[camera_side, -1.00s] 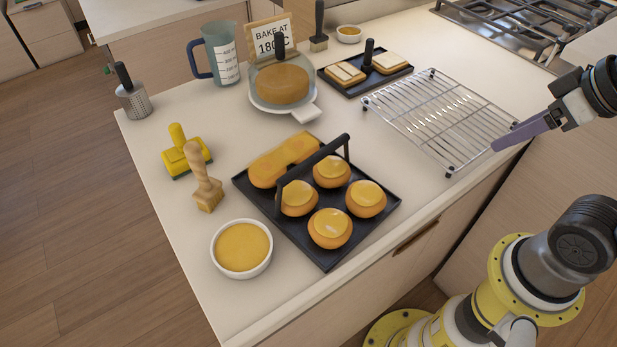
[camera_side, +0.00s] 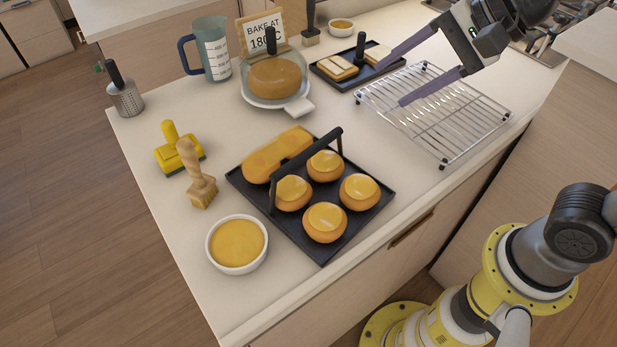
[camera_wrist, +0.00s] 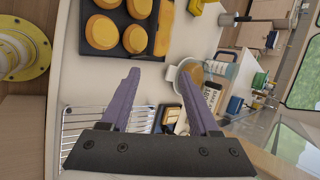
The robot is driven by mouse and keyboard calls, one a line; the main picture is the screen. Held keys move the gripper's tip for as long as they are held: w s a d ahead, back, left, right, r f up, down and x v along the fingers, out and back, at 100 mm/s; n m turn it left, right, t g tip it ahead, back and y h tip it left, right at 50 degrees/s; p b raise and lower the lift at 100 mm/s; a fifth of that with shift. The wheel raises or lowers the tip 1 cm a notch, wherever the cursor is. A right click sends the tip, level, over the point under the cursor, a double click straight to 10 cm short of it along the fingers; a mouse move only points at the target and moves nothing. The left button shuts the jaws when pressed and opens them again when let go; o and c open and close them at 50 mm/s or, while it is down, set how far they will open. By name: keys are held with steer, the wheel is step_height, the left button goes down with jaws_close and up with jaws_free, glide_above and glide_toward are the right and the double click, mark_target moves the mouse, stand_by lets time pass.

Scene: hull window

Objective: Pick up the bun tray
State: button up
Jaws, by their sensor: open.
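The bun tray (camera_side: 322,249) is a dark square tray with a raised black bar handle (camera_side: 305,170) across it. It sits on the counter and bears several round glazed buns and a long braided loaf (camera_side: 277,154). It also shows at the top of the wrist view (camera_wrist: 112,50), partly cut off. My gripper (camera_side: 396,78) is open and empty, with two purple fingers spread above the wire rack and the small sandwich tray, up and to the right of the bun tray. The fingers touch nothing that I can see.
A wire cooling rack (camera_side: 433,115) and a small dark tray (camera_side: 345,84) with toast lie beneath my gripper. A glass-domed cake (camera_side: 275,80), a measuring jug (camera_side: 212,50), a yellow tool (camera_side: 178,152), a wooden brush (camera_side: 197,178) and a bowl (camera_side: 237,245) surround the bun tray.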

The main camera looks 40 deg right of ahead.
steer(key=g+y, duration=0.1)
steer(key=g, duration=0.1)
glide_toward(312, 149)
step_height(312, 149, up, 2)
steer(key=s, duration=0.1)
steer(key=x, duration=0.7)
steer(key=shift+d+f, duration=0.15)
steer(key=shift+f, duration=0.05)
steer(key=shift+d+x, duration=0.15)
steer(key=shift+x, duration=1.4)
steer(key=shift+d+x, duration=0.15)
steer(key=shift+x, duration=1.4)
steer(key=shift+w+f, duration=0.1)
steer(key=shift+w, duration=0.05)
steer(key=shift+c, duration=0.2)
jaws_close()
